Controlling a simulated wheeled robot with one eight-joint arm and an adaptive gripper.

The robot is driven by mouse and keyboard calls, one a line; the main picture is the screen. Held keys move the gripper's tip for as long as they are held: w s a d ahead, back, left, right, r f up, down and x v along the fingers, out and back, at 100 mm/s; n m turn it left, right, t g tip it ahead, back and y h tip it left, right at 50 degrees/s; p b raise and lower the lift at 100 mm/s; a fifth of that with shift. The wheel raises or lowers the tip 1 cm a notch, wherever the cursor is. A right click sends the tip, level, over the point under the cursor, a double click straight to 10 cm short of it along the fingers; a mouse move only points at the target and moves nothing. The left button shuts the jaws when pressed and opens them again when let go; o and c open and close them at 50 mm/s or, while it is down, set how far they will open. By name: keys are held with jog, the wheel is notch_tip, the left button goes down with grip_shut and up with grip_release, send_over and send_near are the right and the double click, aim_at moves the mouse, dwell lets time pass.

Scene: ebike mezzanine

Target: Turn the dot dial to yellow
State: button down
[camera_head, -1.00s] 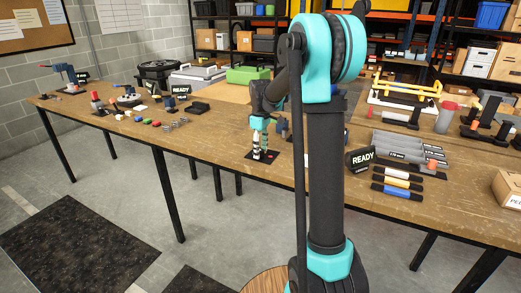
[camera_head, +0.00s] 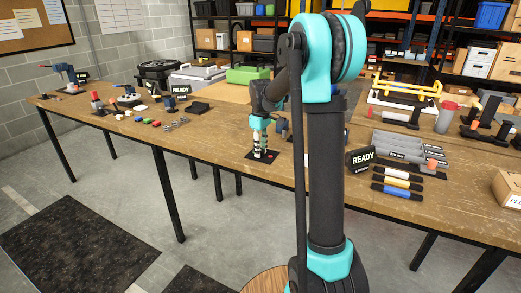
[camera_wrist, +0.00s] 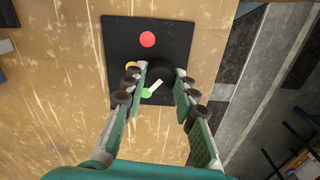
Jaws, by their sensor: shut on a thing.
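The dial is a dark round knob (camera_wrist: 162,74) with a white pointer (camera_wrist: 155,85) on a black square plate (camera_wrist: 118,40). The pointer is directed toward the green dot (camera_wrist: 147,93) in the wrist view. A red dot (camera_wrist: 147,39) lies at the plate's top. A yellow-orange dot (camera_wrist: 130,65) at the left is partly hidden by a finger. My gripper (camera_wrist: 160,80) is shut on the knob, with one finger on each side. In the head view my gripper (camera_head: 261,148) stands over the small black plate (camera_head: 268,159) at the table's front edge.
The wooden table (camera_head: 225,140) has bare room left of the plate. A black READY sign (camera_head: 361,160) and coloured cylinders (camera_head: 398,183) lie to the right, beyond my arm. Small coloured blocks (camera_head: 140,119) lie to the left. Shelves stand behind.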

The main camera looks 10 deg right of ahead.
jog(key=m, duration=1)
dwell(0.5)
jog(key=c, duration=1.2)
grip_release()
notch_tip(320, 180, up, 12)
